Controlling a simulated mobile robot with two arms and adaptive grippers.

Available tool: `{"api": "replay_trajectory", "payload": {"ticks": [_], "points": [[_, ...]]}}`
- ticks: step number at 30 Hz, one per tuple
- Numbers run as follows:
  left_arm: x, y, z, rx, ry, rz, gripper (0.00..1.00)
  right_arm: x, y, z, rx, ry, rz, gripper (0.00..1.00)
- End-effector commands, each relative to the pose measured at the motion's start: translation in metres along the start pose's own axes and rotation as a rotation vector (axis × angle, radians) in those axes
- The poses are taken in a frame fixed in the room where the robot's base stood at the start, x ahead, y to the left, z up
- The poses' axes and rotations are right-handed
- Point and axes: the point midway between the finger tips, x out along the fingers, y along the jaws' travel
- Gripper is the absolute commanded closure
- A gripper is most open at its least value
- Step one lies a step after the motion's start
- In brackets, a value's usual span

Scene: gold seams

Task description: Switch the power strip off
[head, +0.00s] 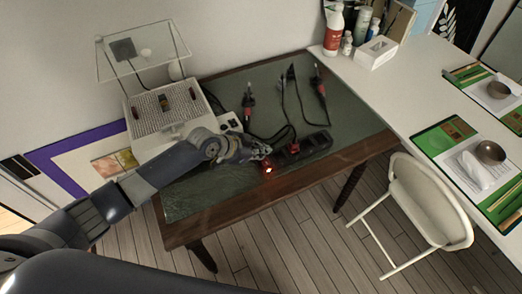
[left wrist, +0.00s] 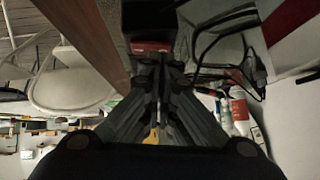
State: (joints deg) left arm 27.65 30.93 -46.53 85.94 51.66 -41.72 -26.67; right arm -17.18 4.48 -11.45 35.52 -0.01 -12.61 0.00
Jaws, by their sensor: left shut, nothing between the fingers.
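The black power strip (head: 312,146) lies near the front edge of the dark green table mat. A red light (head: 268,169) glows at its near left end. My left gripper (head: 262,153) is just above and behind that end; I cannot tell whether it touches. In the left wrist view the left gripper (left wrist: 157,62) has its fingers together with nothing between them. A dark block with a red part (left wrist: 151,47) is right in front of the fingertips there, probably the strip's end. My right gripper is not in view.
Red-and-black hand tools (head: 320,85) and black cables lie behind the strip on the wood-edged table (head: 350,157). A white ridged box (head: 165,110) stands at the left. A white chair (head: 425,200) is at the right, below a white table with bottles.

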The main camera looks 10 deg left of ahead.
Motion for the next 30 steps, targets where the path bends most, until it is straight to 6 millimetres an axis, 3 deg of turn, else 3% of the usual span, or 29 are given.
{"api": "replay_trajectory", "payload": {"ticks": [10,15,30], "points": [[0.001,0.0,0.001,0.0,0.0,0.0,1.0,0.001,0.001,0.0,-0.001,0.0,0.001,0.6],[0.009,-0.003,0.01,0.001,-0.001,-0.001,1.0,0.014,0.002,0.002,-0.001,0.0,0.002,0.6],[0.003,0.007,0.004,-0.001,-0.004,0.004,1.0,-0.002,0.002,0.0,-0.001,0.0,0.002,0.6]]}}
